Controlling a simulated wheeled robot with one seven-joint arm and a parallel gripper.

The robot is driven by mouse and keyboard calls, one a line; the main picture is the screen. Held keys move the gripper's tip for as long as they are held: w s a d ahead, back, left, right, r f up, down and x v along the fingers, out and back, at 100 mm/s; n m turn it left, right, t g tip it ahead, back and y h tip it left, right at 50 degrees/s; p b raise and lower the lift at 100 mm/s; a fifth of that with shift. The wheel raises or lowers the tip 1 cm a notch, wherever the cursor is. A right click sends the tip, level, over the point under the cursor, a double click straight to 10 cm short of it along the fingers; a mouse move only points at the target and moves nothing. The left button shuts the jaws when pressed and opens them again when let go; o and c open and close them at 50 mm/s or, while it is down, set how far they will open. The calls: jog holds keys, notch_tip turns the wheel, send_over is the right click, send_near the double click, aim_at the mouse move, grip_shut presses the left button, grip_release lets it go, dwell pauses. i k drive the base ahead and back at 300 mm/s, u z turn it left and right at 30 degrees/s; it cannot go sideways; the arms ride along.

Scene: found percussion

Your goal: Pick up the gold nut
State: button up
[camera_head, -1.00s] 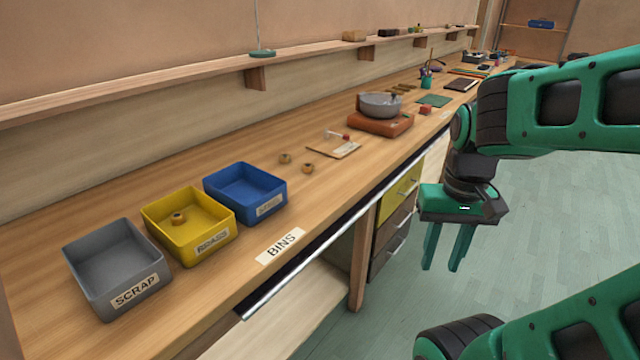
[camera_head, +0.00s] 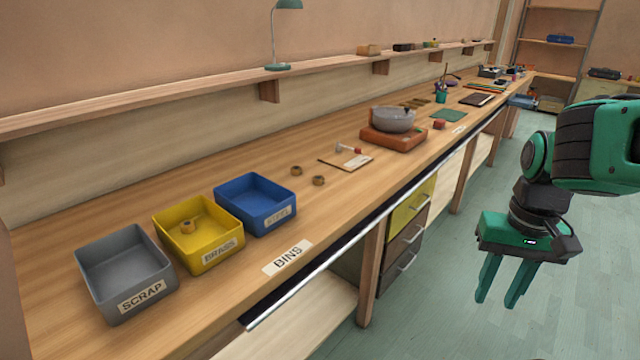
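Two small gold-brown nuts lie on the wooden bench behind and right of the blue bin: one nut (camera_head: 296,171) farther back, the other nut (camera_head: 318,181) nearer the front. A third gold nut (camera_head: 188,227) sits inside the yellow bin labelled BRASS (camera_head: 213,262). I cannot tell the nuts apart by colour. My gripper (camera_head: 496,300) hangs over the floor in front of the bench, at the right, pointing down. Its two fingers are apart with nothing between them. It is well away from all the nuts.
A grey SCRAP bin (camera_head: 118,311) and a blue bin (camera_head: 262,222) flank the yellow bin. A grey bowl (camera_head: 394,119) rests on an orange-brown block. Bench space around the loose nuts is clear.

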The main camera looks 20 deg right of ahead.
aim_at(317, 180)
jog(key=i, duration=1)
